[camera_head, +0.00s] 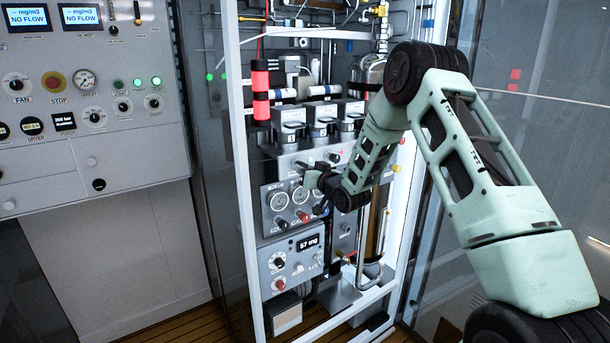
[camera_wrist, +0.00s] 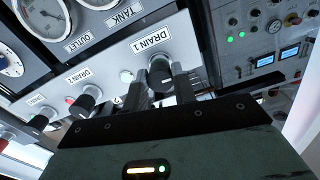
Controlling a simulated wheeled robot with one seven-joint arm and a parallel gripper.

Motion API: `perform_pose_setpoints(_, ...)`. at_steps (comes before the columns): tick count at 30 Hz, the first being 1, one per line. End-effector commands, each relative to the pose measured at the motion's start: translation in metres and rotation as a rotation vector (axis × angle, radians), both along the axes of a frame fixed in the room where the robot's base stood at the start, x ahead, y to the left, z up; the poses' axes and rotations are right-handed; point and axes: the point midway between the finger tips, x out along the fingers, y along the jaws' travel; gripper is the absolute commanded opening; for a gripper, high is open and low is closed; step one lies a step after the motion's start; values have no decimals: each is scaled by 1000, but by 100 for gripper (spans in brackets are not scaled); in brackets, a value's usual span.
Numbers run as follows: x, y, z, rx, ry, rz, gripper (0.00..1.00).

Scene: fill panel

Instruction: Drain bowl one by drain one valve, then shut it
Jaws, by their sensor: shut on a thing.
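The drain one valve is a dark round knob (camera_wrist: 160,66) with a pale pointer mark, just under the DRAIN 1 label (camera_wrist: 153,43) in the wrist view. My gripper (camera_wrist: 160,82) has one finger on each side of this knob and is shut on it. In the head view my gripper (camera_head: 313,180) reaches the grey valve panel (camera_head: 270,192) from the right and hides the knob. Several grey units stand in a row above the panel; which is bowl one and its liquid level cannot be made out.
In the wrist view the DRAIN 2 knob (camera_wrist: 88,97) is to the left, beside a red lamp (camera_wrist: 70,100). Gauges (camera_wrist: 45,17) are close above. The white cabinet frame (camera_head: 240,170) borders the left side. A lower box's display (camera_head: 308,242) reads 57 mg.

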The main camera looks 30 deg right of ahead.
Motion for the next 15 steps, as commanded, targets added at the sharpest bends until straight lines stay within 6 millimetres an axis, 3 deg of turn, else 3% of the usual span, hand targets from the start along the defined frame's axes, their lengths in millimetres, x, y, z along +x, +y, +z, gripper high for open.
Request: perform_pose_setpoints(15, 0, 0, -2, 484, 14, -1, 4)
